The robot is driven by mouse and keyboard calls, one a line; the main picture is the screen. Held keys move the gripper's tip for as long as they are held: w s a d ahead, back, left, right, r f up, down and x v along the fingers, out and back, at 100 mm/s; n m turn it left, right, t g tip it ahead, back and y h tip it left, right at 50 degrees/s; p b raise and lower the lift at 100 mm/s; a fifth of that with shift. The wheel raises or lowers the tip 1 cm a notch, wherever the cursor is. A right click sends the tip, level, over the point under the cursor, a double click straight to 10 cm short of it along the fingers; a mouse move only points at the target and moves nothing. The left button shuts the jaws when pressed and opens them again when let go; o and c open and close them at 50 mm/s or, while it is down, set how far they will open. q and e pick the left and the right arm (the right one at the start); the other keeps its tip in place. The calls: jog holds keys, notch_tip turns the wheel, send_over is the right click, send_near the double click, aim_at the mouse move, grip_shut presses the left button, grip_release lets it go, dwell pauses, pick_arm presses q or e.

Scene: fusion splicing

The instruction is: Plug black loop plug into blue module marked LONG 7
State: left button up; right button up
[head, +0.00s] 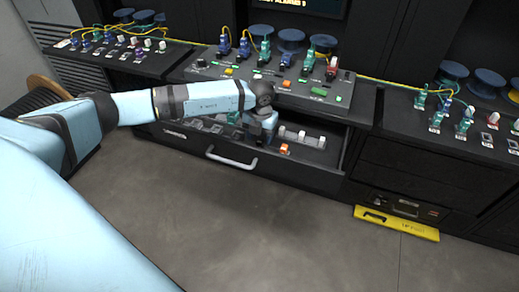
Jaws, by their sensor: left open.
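My left arm reaches in from the left, and my left gripper (257,139) points down into the open drawer (232,160). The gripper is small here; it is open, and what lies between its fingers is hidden. Blue modules (245,46) stand on the middle bench among green ones, with yellow fibres running from them. Their markings are too small to read, so I cannot tell which is LONG 7. I cannot make out a black loop plug; part of the drawer is hidden behind my arm. My right gripper is out of view.
The drawer holds a tray of clear and white parts (302,138) and a small orange-red piece (284,149). Its handle (231,160) sticks out in front. The floor in front (280,235) is clear.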

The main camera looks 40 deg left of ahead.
aim_at(260, 140)
pick_arm(q)
notch_tip(260, 140, down, 3)
jog(key=shift+f+b, duration=0.1)
jog(key=shift+b, duration=0.5)
dwell(0.4)
